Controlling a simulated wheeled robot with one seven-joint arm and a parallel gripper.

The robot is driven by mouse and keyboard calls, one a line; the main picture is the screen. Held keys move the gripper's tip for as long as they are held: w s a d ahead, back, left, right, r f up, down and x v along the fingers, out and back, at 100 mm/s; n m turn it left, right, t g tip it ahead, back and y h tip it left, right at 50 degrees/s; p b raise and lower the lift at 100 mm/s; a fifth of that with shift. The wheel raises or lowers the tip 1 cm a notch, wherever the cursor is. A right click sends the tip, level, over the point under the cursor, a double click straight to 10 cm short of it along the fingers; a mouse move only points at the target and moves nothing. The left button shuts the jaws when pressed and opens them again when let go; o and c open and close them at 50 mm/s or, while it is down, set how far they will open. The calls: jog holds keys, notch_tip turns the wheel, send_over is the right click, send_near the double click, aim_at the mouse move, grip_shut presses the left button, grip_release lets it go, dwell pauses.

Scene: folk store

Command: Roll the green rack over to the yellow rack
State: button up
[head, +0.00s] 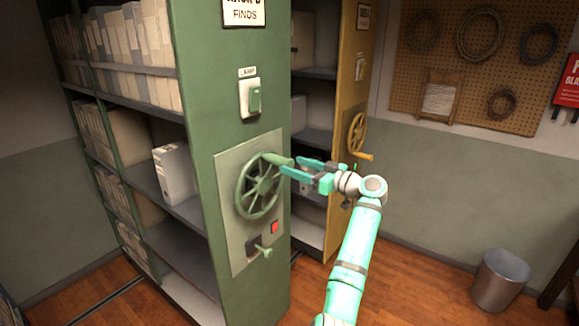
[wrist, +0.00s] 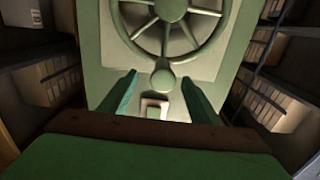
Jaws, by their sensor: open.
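The green rack (head: 213,115) stands at centre left in the head view, with a spoked green handwheel (head: 259,187) on its end panel. The wheel's crank handle (head: 277,159) sticks out at its upper right. The yellow rack (head: 350,60) stands behind and to the right, with its own yellow wheel (head: 357,133). My gripper (head: 288,168) is open at the crank handle. In the wrist view, the handle's round knob (wrist: 162,80) shows between the two open fingertips, and the wheel (wrist: 168,25) lies beyond. I cannot tell whether the fingers touch the handle.
Below the wheel are a red button (head: 274,227) and a small green lever (head: 264,250). A switch (head: 250,97) sits above it. A dark gap with shelves separates the racks. A metal bin (head: 500,280) stands at the right. Wooden floor between is clear.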

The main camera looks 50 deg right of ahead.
jog(key=shift+s+a, duration=0.2)
jog(key=shift+s, duration=1.15)
